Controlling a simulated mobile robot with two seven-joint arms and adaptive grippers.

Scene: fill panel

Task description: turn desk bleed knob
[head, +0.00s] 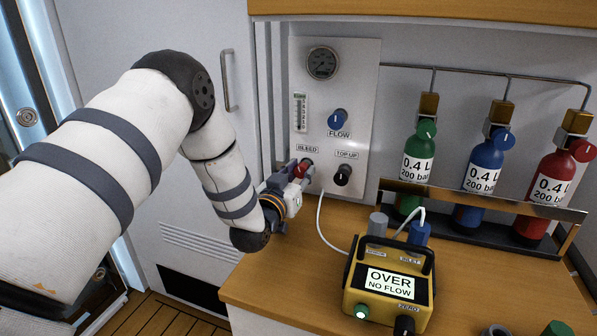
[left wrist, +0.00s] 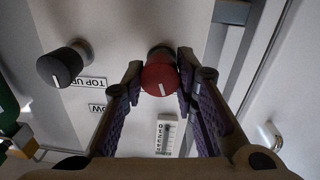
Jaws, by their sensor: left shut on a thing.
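The red bleed knob (head: 301,168) sits on the white panel (head: 362,90), under the BLEED label. My left gripper (head: 296,172) is at the knob, its arm coming in from the left. In the left wrist view the red knob (left wrist: 159,75) is between the two fingertips of my left gripper (left wrist: 160,76), which is shut on it. A white mark shows on the knob's face. The BLEED label is not visible in the wrist view. My right gripper is not in view.
The black top-up knob (head: 343,175) is just right of the bleed knob, the blue flow knob (head: 338,119) above. A gauge (head: 322,63) is at the panel's top. A yellow meter (head: 389,283) reading OVER NO FLOW stands on the desk. Green, blue and red bottles (head: 482,170) stand right.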

